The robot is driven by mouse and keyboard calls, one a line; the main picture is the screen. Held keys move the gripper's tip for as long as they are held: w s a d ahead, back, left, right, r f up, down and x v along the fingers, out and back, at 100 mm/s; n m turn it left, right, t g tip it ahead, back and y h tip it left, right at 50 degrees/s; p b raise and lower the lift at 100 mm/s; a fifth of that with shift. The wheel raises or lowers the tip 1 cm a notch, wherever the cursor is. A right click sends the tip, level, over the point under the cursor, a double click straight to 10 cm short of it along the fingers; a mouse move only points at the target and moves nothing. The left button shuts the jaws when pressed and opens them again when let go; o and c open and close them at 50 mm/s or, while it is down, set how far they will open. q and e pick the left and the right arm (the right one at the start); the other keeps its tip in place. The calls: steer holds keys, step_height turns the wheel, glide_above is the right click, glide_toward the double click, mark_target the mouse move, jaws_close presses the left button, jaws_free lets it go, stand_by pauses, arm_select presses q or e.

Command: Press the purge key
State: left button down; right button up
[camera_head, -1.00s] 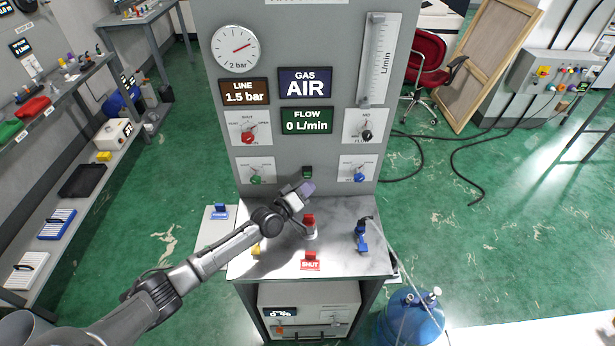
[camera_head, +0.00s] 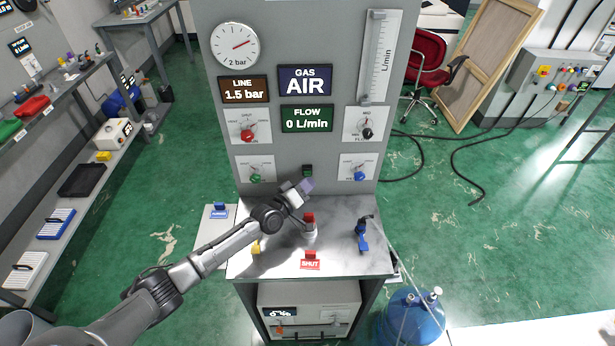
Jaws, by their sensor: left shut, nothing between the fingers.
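A small dark key with a green face (camera_head: 307,171) sits low on the grey gas panel (camera_head: 305,150), between two lower knobs. I cannot read a purge label on it. My left gripper (camera_head: 305,187) is shut and empty, with purplish fingertips. It is just below the dark key in the picture, above the back of the metal shelf; I cannot tell whether it touches the panel. The panel displays read GAS AIR (camera_head: 305,81), LINE 1.5 bar (camera_head: 243,90) and FLOW 0 L/min (camera_head: 307,119). My right gripper is not in view.
On the shelf (camera_head: 340,225) stand a red-topped bottle (camera_head: 309,224), a red SHUT tag (camera_head: 310,262), a blue fitting (camera_head: 362,238) with a hose and a small yellow item (camera_head: 256,247). A red knob (camera_head: 247,136), green knob (camera_head: 256,178) and blue knob (camera_head: 360,176) stick out nearby.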

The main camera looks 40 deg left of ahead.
arm_select(q)
steer(key=shift+w+a, duration=0.1)
stand_by(0.7)
steer(key=shift+w+a+b, duration=0.3)
steer(key=shift+b, duration=0.3)
stand_by(0.6)
steer(key=shift+s+d+p, duration=0.65)
steer(key=shift+s+p, duration=0.05)
steer(key=shift+p, duration=0.35)
